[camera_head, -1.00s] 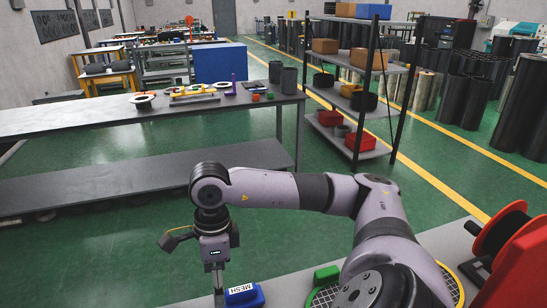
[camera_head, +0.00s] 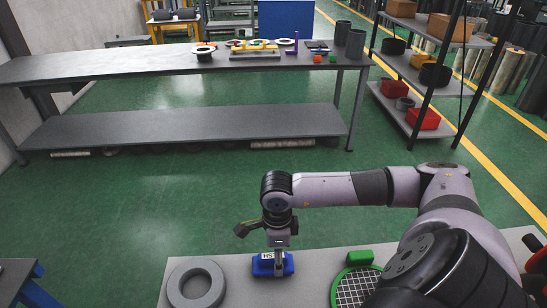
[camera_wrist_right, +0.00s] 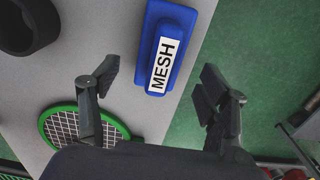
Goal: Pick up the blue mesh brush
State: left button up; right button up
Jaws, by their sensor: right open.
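The blue mesh brush (camera_head: 265,264) lies on the near grey table at the bottom of the head view, close to the table's far edge. My right gripper (camera_head: 279,268) is over it there and hides part of it. In the right wrist view the brush (camera_wrist_right: 178,38) shows as a blue block with a white label reading MESH (camera_wrist_right: 165,64). The fingers of my right gripper (camera_wrist_right: 158,88) are spread wide apart, with the brush ahead of and between them. Nothing is held. My left gripper is not in view.
On the near table (camera_head: 232,295), a grey ring (camera_head: 195,284) lies left of the brush. A green-rimmed mesh disc (camera_head: 354,286) and a green block (camera_head: 359,258) lie to its right. A long workbench (camera_head: 120,69) and a shelf rack (camera_head: 413,75) stand farther back.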

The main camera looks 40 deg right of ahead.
jog(key=f+p, duration=0.1)
jog(key=f, duration=0.2)
jog(key=f+p, duration=0.1)
jog(key=shift+w+a+f+p, duration=0.15)
jog(key=shift+a+f+p, duration=0.1)
jog(key=shift+f+p, duration=0.1)
jog(key=shift+f, duration=0.35)
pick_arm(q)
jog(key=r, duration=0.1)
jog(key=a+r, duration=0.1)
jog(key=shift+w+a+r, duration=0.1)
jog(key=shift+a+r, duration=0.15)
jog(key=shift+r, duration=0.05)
pick_arm(e)
jog(key=shift+c, duration=0.4)
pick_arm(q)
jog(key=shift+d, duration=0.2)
pick_arm(e)
jog(key=c, duration=1.3)
jog(key=shift+r, duration=0.1)
pick_arm(q)
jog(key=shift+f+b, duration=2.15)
jog(key=shift+b, duration=0.1)
pick_arm(e)
jog(key=shift+r, duration=9.95)
